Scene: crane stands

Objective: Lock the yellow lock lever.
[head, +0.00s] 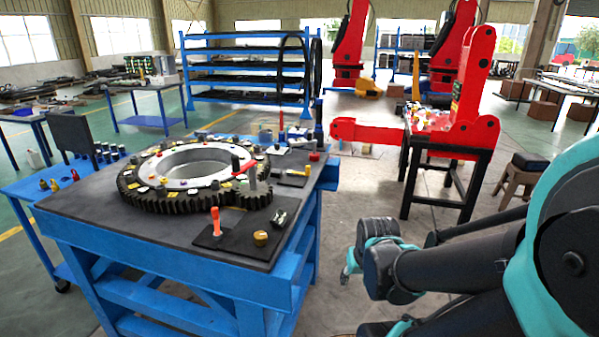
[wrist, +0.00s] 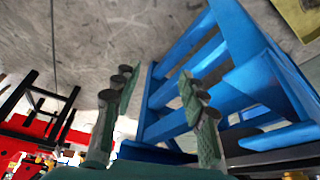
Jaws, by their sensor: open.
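I cannot pick out the yellow lock lever for certain. On the table's near right corner, in the head view, a short round yellow-gold knob (head: 261,238) stands on a black plate (head: 236,243). An upright orange-red handle (head: 215,220) stands on the same plate, left of the knob. A red lever (head: 241,169) lies by the gear ring's right side. My gripper (head: 347,272) hangs right of the table, over the floor, apart from all of these. In the wrist view my gripper's two fingers (wrist: 158,88) are spread wide with nothing between them.
The blue table (head: 165,262) with a dark top carries a large toothed ring (head: 135,186); its blue frame (wrist: 215,75) shows in the wrist view. A black stand (head: 440,165) with a red crane is at the back right. The floor (head: 355,195) between them is clear.

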